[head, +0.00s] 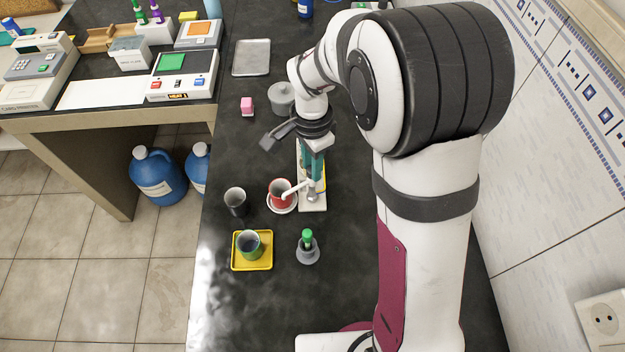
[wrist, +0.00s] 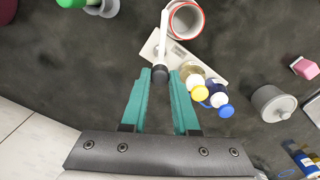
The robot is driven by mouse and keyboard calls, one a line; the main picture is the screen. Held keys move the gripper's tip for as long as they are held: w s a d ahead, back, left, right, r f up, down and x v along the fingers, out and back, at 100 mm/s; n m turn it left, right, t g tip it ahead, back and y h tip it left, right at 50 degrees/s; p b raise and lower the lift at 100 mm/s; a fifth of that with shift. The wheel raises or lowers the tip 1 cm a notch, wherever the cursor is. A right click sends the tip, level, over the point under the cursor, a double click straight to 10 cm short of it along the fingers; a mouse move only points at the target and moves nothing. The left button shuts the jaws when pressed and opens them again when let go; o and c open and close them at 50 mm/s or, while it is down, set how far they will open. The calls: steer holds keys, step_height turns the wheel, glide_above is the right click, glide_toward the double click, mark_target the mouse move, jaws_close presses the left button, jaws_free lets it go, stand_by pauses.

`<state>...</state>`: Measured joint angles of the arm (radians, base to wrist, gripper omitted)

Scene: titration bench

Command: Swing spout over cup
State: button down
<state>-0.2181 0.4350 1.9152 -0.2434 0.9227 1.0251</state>
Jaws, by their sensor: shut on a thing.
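The white spout (head: 297,188) reaches left from its stand, and its tip overlaps the edge of the red cup (head: 279,187). In the wrist view the spout (wrist: 164,38) runs up along the left edge of the red-rimmed cup (wrist: 186,20); I cannot tell whether its tip is over the opening. The cup stands on a white saucer (head: 284,211). My gripper (head: 314,183), with teal fingers, points down above the stand's white base plate (head: 315,205). In the wrist view my gripper (wrist: 160,76) is shut on the dark knob (wrist: 160,73) at the spout's near end.
Bottles with yellow (wrist: 200,93) and blue (wrist: 226,111) caps stand close beside my right finger. A yellow tray (head: 237,266) holding a green cup and a green-topped grey flask (head: 308,252) are nearer. A grey pot (head: 281,101) is farther back.

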steer(key=c, duration=1.3)
jaws_free()
jaws_close()
steer(key=m, duration=0.6)
steer(key=o, duration=1.2)
jaws_free()
steer(key=shift+r, duration=3.5)
